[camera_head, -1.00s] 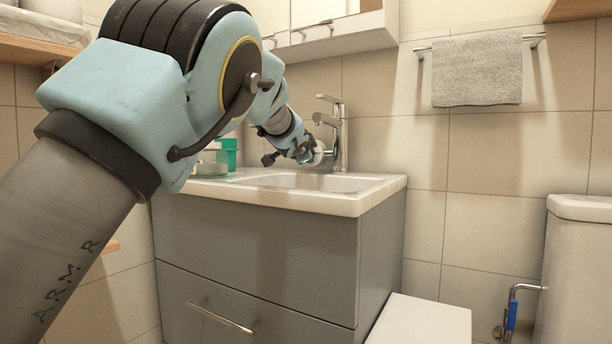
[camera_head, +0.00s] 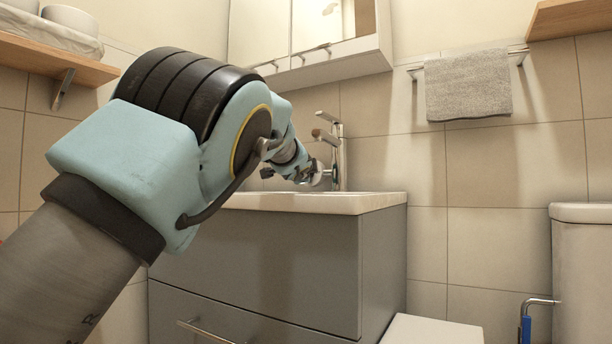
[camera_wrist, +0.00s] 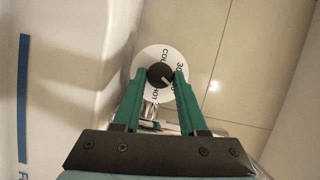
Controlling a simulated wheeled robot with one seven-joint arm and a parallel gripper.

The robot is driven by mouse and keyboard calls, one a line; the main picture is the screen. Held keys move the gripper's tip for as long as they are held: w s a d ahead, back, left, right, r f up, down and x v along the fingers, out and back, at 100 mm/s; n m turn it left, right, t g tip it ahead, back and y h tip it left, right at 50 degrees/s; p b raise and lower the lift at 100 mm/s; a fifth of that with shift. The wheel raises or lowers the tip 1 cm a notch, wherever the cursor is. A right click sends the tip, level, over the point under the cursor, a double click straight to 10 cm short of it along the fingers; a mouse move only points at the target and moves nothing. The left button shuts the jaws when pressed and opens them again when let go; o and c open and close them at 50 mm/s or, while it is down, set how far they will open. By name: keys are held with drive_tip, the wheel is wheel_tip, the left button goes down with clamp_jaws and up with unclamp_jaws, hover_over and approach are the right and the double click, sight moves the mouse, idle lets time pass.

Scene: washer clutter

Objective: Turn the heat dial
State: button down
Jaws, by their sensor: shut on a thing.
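A pale pointer line on the knob slants toward the lower right. My gripper (camera_wrist: 160,78) has its two green fingers on either side of the knob, shut on it. In the head view the dial is a small pale disc (camera_head: 318,172) just left of the faucet, and my arm hides part of it.
A chrome faucet (camera_head: 340,150) stands close right of the dial. The sink rim (camera_head: 370,200) tops a grey cabinet (camera_head: 290,260). A mirror cabinet (camera_head: 330,60) hangs above. A grey towel (camera_head: 468,85) hangs at right, beside clear tiled wall.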

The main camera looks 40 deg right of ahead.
drive_tip(key=shift+c, duration=2.2)
unclamp_jaws()
drive_tip(key=b+v, duration=0.3)
drive_tip(key=v, duration=0.7)
drive_tip(key=shift+s+a, duration=0.25)
drive_tip(key=shift+a, duration=0.05)
